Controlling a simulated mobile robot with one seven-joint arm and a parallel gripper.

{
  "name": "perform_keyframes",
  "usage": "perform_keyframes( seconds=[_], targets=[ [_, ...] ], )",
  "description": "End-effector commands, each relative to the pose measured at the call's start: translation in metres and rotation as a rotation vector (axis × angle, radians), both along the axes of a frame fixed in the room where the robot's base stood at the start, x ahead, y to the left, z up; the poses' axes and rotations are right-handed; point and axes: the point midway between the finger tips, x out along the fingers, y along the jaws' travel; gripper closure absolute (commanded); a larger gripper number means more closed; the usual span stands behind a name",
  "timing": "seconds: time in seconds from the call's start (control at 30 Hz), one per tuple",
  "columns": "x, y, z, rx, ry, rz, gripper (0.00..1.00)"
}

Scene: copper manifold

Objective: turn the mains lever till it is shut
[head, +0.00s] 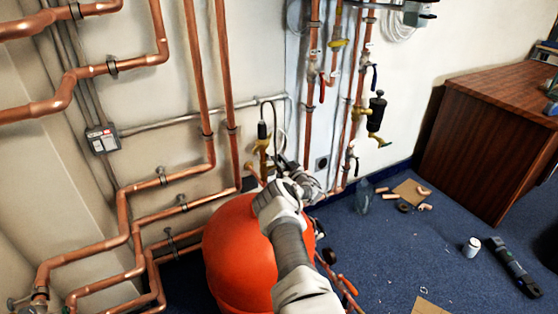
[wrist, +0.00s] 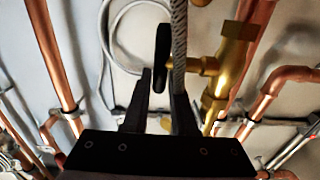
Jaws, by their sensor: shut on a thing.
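The mains lever (wrist: 161,48) is a dark, narrow handle beside a brass valve body (wrist: 228,62) in the wrist view. It stands roughly upright in the picture. My gripper (wrist: 162,92) has its two dark fingers on either side of the lever's lower end and is shut on it. A grey braided hose (wrist: 179,40) passes in front, close to the right finger, and hides part of the contact. In the head view, brass fittings (head: 262,148) show just beyond my gripper; my own wrist hides the fingertips and the grip there.
A red-orange tank (head: 232,255) stands below my arm. Copper pipes (head: 196,70) run up the wall on both sides of the valve. A black-bodied fitting (head: 376,112) hangs at right. Loose pipe pieces, a white can (head: 472,246) and cardboard (head: 410,192) lie on the blue floor.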

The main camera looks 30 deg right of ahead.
Motion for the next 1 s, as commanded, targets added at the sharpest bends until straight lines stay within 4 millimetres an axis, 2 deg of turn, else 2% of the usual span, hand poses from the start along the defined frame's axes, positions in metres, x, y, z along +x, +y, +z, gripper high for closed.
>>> perform_keyframes(
  seconds=[0.33, 1.0],
  targets=[
    [0.005, 0.000, 0.006, 0.009, 0.171, 0.000, 1.00],
    [0.015, -0.002, -0.004, 0.029, 0.588, -0.002, 1.00]
  ],
)
